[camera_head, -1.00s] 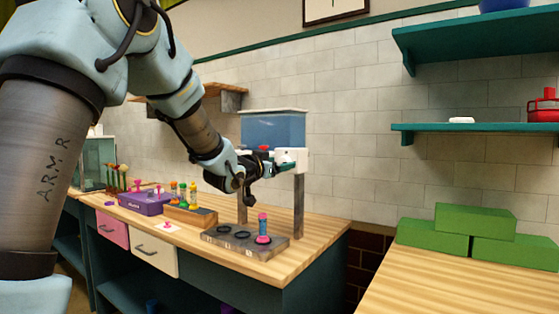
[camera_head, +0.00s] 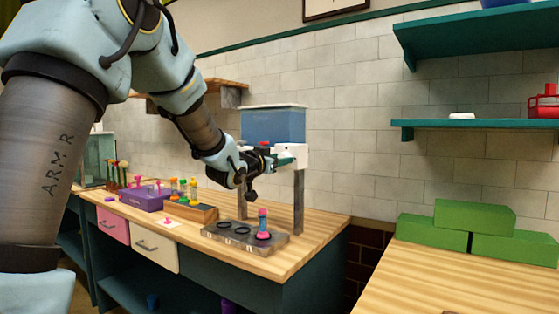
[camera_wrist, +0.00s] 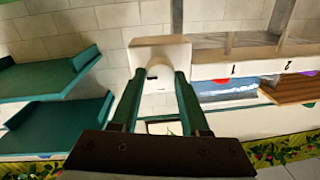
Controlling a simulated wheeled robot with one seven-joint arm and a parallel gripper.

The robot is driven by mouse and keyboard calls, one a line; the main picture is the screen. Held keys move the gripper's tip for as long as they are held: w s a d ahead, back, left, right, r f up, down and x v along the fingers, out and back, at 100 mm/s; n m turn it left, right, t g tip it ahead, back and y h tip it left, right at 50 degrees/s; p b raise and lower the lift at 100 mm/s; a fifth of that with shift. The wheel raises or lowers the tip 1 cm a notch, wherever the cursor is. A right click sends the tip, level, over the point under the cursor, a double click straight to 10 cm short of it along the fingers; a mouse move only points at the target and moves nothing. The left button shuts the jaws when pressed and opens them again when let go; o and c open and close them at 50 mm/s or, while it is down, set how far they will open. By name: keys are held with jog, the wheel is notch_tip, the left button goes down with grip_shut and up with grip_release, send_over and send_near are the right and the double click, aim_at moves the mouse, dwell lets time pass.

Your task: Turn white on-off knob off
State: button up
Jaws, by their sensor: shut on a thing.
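The white knob (camera_wrist: 157,69) sits on the front of a white housing block (camera_wrist: 172,48) in the wrist view, seen upside down. My gripper (camera_wrist: 161,73) is shut on the knob, with one teal finger on each side of it. In the head view my gripper (camera_head: 288,158) is at the right end of the white bar under the blue water tank (camera_head: 274,126); the fingers and wrist largely hide the knob there. The knob's pointer or marking cannot be made out.
Below stands a grey tray (camera_head: 250,240) with ring holes and a pink-blue vial (camera_head: 263,222). A wooden vial rack (camera_head: 190,212) and purple box (camera_head: 146,200) are to the left. Green blocks (camera_head: 470,230) lie on the right counter. Tank posts (camera_head: 298,203) stand close to my gripper.

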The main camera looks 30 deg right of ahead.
grip_shut()
jog(key=n+p, duration=0.2)
jog(key=n, duration=0.2)
jog(key=shift+w+r, duration=0.1)
jog(key=shift+r, duration=0.05)
jog(key=n+p, duration=0.2)
jog(key=n, duration=0.2)
jog(key=shift+a+n+g+p, duration=0.1)
jog(key=shift+n+g+p, duration=0.2)
jog(key=shift+n+p, duration=0.1)
jog(key=n+p, duration=0.3)
jog(key=n, duration=0.1)
jog(key=shift+r, duration=0.1)
jog(key=shift+n+g+p, duration=0.4)
jog(key=shift+n+p, duration=1.45)
jog(key=shift+n, duration=0.35)
jog(key=shift+f, duration=0.2)
jog(key=o, duration=1.2)
grip_release()
jog(key=shift+c, duration=0.2)
